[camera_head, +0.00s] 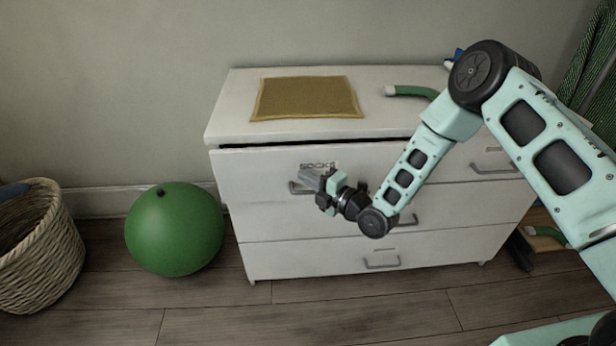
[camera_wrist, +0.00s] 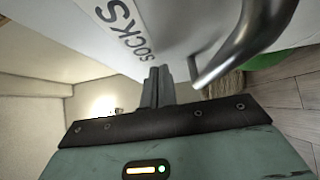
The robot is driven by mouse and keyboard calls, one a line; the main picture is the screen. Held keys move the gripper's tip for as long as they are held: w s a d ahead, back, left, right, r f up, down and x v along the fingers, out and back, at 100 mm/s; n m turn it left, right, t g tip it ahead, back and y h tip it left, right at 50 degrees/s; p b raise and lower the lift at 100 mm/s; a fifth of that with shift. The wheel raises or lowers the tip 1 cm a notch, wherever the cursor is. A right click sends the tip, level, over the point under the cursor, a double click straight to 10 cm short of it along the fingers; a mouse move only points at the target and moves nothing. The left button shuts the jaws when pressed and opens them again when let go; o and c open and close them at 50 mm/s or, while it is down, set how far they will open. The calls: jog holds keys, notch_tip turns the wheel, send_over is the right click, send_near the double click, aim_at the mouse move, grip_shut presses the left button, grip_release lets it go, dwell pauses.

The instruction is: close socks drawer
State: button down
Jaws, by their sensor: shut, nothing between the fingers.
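The socks drawer (camera_head: 260,172) is the top left drawer of a white dresser (camera_head: 222,118), with a "SOCKS" label (camera_head: 318,165) on its front. A dark gap shows along its top edge, so it stands slightly out. My gripper (camera_head: 308,183) is at the drawer front by the label and handle, partly hiding the metal handle (camera_head: 294,187). In the wrist view, my gripper's fingers (camera_wrist: 158,85) are together and empty, close to the white front beside the handle (camera_wrist: 235,50). I cannot tell whether the fingertips touch the front.
A green ball (camera_head: 175,230) and a wicker basket (camera_head: 40,250) stand on the floor to the left. A tan mat (camera_head: 306,97) and a green-handled object (camera_head: 410,91) lie on the dresser top. Wooden floor (camera_head: 350,305) in front is mostly clear.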

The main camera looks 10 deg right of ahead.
aim_at(315, 168)
jog(key=shift+w, duration=0.3)
jog(key=w+b, duration=0.2)
jog(key=w, duration=0.2)
jog(key=shift+w+d+f, duration=0.1)
jog(key=shift+w+f, duration=0.05)
jog(key=shift+w, duration=0.1)
jog(key=shift+w+d+r, duration=0.15)
jog(key=shift+w+r, duration=0.1)
jog(key=shift+r, duration=0.05)
jog(key=shift+b, duration=0.3)
